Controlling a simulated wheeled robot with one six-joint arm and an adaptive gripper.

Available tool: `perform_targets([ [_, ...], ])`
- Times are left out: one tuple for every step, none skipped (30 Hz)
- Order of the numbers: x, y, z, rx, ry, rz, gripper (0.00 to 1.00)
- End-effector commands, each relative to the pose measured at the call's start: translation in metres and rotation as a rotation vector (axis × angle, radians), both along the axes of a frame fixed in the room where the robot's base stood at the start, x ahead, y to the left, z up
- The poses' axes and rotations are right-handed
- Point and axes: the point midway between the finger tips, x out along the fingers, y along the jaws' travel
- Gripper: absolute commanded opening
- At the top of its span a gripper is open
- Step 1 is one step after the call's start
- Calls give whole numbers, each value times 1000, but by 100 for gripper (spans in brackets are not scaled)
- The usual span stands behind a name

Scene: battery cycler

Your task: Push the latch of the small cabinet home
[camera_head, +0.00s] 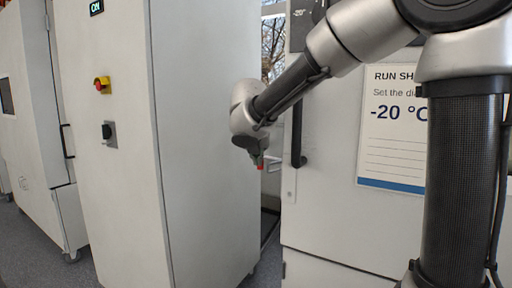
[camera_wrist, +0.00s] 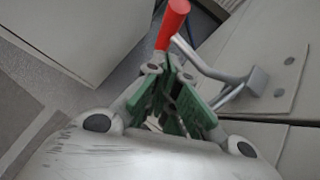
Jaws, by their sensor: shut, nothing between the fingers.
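The latch has a red grip (camera_wrist: 172,24) and a bent grey metal lever (camera_wrist: 205,66) running to a bracket (camera_wrist: 256,82) on a pale panel (camera_wrist: 285,62) in the wrist view. My gripper (camera_wrist: 168,70) is shut and empty, its green-padded fingers pointing at the lower end of the red grip. I cannot tell whether the fingertips touch it. In the head view my gripper (camera_head: 258,158) hangs in the gap between the two large pale cabinets, with a small red piece (camera_head: 261,166) at its tip. Most of the small cabinet is hidden there.
A tall pale cabinet (camera_head: 205,120) with a red stop button (camera_head: 102,84) and a black knob (camera_head: 108,131) stands left of my gripper. A cabinet door with a black handle (camera_head: 298,130) and a printed sheet (camera_head: 390,150) stands right. Grey floor (camera_wrist: 135,75) shows between.

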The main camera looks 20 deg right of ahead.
Motion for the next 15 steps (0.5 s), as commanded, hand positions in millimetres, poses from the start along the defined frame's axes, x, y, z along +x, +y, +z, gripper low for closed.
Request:
perform_targets([
  [9,-4,2,2,-4,-4,0],
  [13,-5,2,1,-4,-4,0],
  [17,-7,2,1,-3,-2,0],
  [20,-7,2,2,-4,-2,0],
  [23,-8,3,2,-4,-2,0],
  [26,-10,3,2,-4,-2,0],
  [27,-10,3,2,-4,-1,0],
  [29,-11,3,1,-4,-1,0],
  [30,-11,2,1,-4,-1,0],
  [30,-11,3,1,-4,-1,0],
  [31,-12,3,1,-4,-1,0],
  [31,-12,3,2,-4,0,0],
  [31,-12,3,2,-4,0,0],
  [31,-12,3,2,-4,0,0],
  [31,-11,3,2,-4,0,0],
])
